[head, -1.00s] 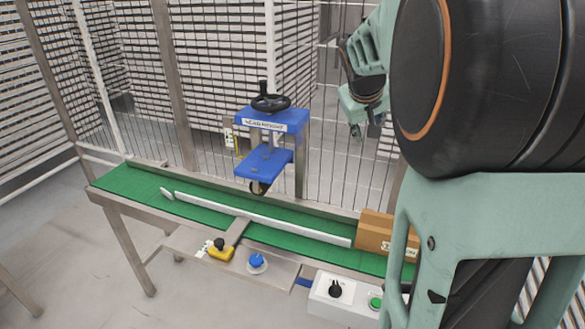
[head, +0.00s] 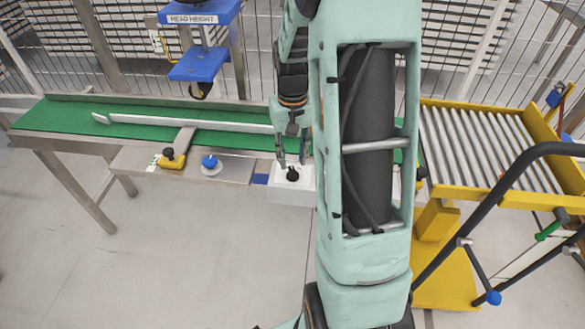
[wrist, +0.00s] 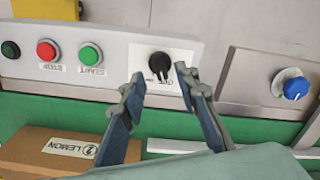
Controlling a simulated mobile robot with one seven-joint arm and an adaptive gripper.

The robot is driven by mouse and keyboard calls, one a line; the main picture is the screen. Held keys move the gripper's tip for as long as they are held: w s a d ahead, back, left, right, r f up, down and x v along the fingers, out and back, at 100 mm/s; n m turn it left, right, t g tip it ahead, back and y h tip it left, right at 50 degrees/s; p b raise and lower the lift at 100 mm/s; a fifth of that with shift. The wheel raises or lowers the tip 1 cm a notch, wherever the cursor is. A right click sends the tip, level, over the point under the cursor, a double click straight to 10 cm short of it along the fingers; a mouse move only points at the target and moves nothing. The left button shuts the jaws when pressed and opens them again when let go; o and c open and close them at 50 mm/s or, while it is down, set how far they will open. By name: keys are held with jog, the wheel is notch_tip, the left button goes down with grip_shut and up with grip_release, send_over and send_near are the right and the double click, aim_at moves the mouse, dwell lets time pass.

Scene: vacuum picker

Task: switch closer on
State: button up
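The closer's switch appears to be the black rotary knob (wrist: 160,66) on a white control box (wrist: 120,50). A label beside it reads OFF, partly hidden. In the head view the knob (head: 292,174) shows just below my gripper (head: 291,150). In the wrist view my gripper (wrist: 160,78) is open and empty, its two fingertips apart on either side of the knob's lower end. I cannot tell whether they touch it. The knob's pointer faces down in the wrist view.
The box also has a red STOP button (wrist: 48,50), a green START button (wrist: 90,54) and a dark green lamp (wrist: 10,49). A LEMON carton (wrist: 50,150) lies on the green belt. A blue knob (head: 210,162) and a yellow-black clamp handle (head: 172,158) stand left; a yellow roller table (head: 480,150) right.

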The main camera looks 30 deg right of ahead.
aim_at(293, 170)
jog(key=shift+f, duration=1.95)
grip_shut()
